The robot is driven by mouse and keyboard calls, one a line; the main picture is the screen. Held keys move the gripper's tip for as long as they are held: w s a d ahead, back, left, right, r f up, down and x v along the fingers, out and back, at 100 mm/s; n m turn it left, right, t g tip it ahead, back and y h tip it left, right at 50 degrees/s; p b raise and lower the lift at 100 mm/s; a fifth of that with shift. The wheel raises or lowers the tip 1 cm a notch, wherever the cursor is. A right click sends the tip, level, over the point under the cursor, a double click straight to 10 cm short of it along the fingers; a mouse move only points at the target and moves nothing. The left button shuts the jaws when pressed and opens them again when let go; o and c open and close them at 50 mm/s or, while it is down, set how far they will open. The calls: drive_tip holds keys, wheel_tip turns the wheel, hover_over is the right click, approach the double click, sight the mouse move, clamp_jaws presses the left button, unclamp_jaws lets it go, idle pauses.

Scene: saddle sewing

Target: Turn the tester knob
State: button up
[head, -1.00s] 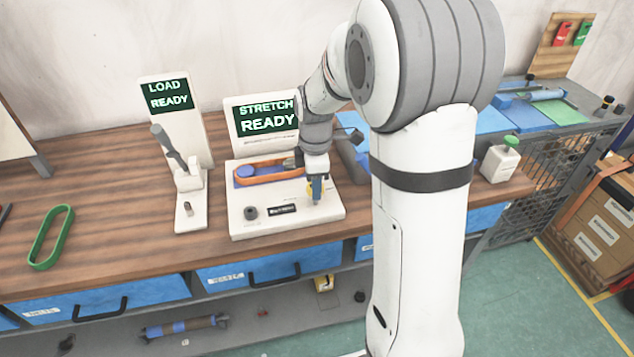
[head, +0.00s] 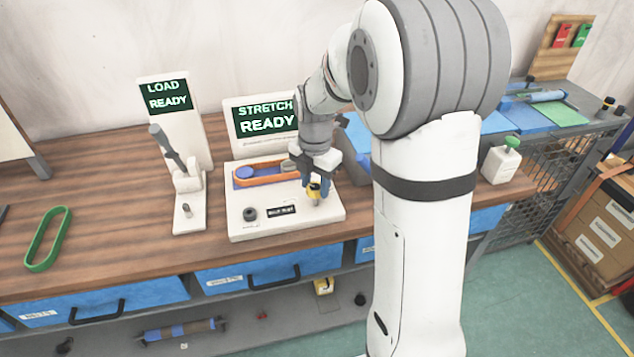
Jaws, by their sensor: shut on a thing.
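The stretch tester (head: 240,222) is a white box on the wooden bench, with a screen (head: 268,122) behind it that reads "STRETCH READY". A yellow knob (head: 314,192) sits at the right of its top panel. My gripper (head: 315,188) points down at it, with its fingers around the knob and shut on it. The fingers hide part of the knob. A dark round knob (head: 250,214) sits at the panel's left, beside a small black display (head: 282,211). An orange band (head: 262,182) lies looped in the recess at the back of the tester.
A load tester (head: 188,190) with a lever and a "LOAD READY" screen stands left of the stretch tester. A green band (head: 48,240) lies at the far left. A white bottle with a green top (head: 502,160) stands right. Blue drawers (head: 248,272) are below the bench.

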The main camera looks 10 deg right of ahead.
sight(315, 186)
drive_tip(key=shift+n, duration=0.4)
drive_tip(key=o, duration=1)
wheel_tip(315, 186, up, 8)
drive_tip(key=shift+f, duration=0.1)
idle(0.4)
